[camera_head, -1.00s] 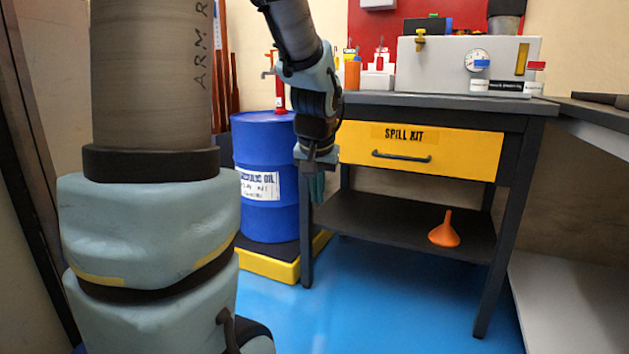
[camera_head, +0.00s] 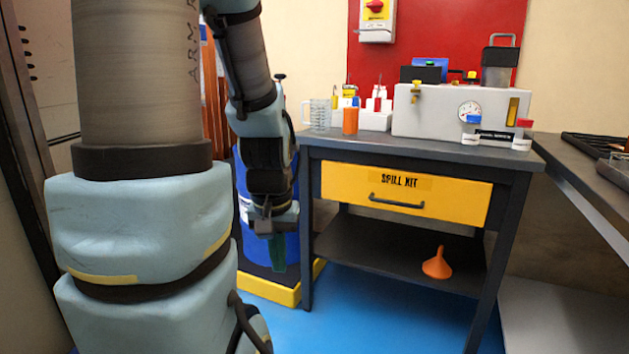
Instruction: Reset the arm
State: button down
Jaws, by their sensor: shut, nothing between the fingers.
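My gripper (camera_head: 277,252) hangs at the end of my arm, left of the middle of the view, with its fingers pointing down. It is shut and empty. It is in front of the blue oil drum (camera_head: 244,205) and left of the bench with the yellow drawer, apart from the bench. My arm hides much of the drum.
The bench (camera_head: 440,149) has a shut yellow spill kit drawer (camera_head: 400,194) and carries a grey machine (camera_head: 440,112), a jug (camera_head: 318,115) and bottles. An orange funnel (camera_head: 437,263) lies on its lower shelf. Another table (camera_head: 570,160) stands right. Blue floor is clear in front.

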notch_tip(320, 180, up, 26)
jog(key=p, duration=2.3)
jog(key=shift+p, duration=0.3)
jog(key=c, duration=1.6)
grip_release()
